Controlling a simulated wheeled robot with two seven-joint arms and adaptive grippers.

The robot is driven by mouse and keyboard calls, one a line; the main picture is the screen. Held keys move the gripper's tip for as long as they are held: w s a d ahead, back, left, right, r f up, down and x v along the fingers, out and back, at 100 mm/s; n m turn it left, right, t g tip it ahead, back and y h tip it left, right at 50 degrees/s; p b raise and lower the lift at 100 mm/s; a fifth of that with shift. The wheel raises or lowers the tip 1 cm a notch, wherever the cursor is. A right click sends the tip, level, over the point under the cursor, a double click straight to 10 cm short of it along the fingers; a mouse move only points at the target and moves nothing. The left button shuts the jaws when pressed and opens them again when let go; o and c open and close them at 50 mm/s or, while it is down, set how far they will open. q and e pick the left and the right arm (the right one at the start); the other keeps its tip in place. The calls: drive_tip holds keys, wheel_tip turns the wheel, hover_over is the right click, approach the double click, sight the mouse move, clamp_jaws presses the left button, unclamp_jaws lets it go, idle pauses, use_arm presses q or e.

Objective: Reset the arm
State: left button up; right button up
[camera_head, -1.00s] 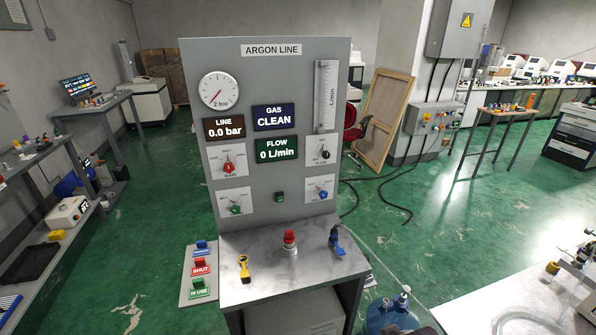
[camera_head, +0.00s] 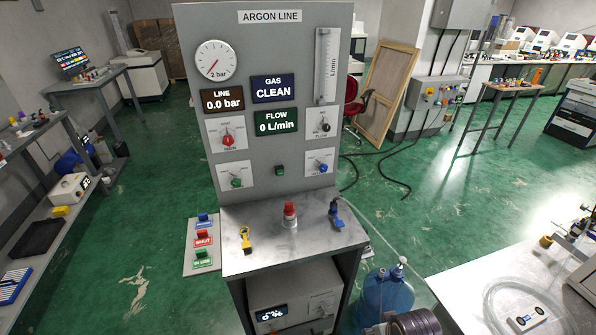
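Neither of my grippers shows in the head view. The grey argon line panel (camera_head: 262,195) stands upright in the middle, with a gauge (camera_head: 215,61), a flow tube (camera_head: 326,66) and several knobs. Its displays read line 0.0 bar, gas CLEAN and flow 0 L/min. On the metal shelf (camera_head: 262,258) below it are a yellow tool-like piece (camera_head: 245,238), a red-topped fitting (camera_head: 289,214) and a blue-handled piece (camera_head: 336,212). A board with blue, red and green tags (camera_head: 203,255) hangs at the shelf's left.
A box with a lit display (camera_head: 293,300) sits under the shelf. A blue bottle (camera_head: 388,291) stands to its right on the floor. A white-topped table (camera_head: 462,285) with coiled tubing is at the lower right. Green floor lies open to the left and right.

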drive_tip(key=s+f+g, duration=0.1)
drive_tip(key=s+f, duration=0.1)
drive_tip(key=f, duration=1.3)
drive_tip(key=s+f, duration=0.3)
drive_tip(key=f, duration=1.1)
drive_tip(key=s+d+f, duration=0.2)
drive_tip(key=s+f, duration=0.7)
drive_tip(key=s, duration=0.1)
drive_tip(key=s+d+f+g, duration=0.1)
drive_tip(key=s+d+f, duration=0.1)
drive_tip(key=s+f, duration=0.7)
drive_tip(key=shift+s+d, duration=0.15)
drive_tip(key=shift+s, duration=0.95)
